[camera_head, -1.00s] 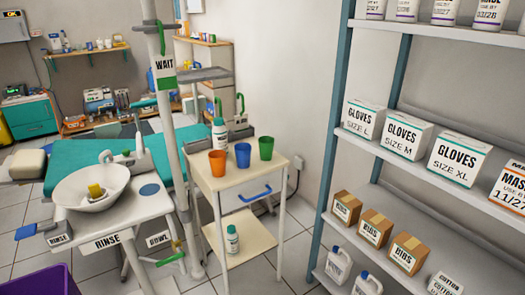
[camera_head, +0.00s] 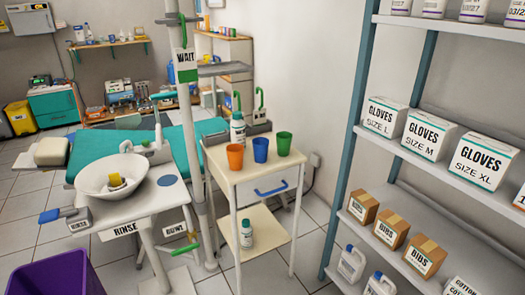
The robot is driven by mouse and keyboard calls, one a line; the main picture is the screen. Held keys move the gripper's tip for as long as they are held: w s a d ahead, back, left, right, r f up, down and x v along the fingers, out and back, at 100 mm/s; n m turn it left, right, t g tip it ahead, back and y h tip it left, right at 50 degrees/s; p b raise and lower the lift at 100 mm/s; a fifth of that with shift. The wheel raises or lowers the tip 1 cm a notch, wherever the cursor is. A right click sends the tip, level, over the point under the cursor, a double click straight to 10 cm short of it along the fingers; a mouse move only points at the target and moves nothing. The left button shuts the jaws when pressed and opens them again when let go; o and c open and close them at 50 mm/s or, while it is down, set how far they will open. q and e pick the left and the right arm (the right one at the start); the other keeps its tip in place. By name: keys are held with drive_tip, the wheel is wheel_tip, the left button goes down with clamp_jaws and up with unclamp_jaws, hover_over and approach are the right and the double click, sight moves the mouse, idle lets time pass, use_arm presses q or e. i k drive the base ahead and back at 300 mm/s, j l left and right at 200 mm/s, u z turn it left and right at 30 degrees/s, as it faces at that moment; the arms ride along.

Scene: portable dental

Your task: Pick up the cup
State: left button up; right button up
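Three cups stand upright in a row on top of a small white cart (camera_head: 268,178): an orange cup (camera_head: 235,157), a blue cup (camera_head: 261,150) and a green cup (camera_head: 284,143). A small yellow cup-like object (camera_head: 115,181) sits in the white rinse bowl (camera_head: 97,172) on the left; I cannot tell exactly what it is. Neither of my grippers shows in the head view.
A shelf rack (camera_head: 345,170) with glove boxes (camera_head: 430,136), bib boxes (camera_head: 388,230) and jugs fills the right side. A purple bin (camera_head: 50,275) is at bottom left. A pole with a WAIT sign (camera_head: 185,64) rises behind the cart.

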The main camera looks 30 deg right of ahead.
sight(261, 151)
drive_tip(key=z, duration=1.1)
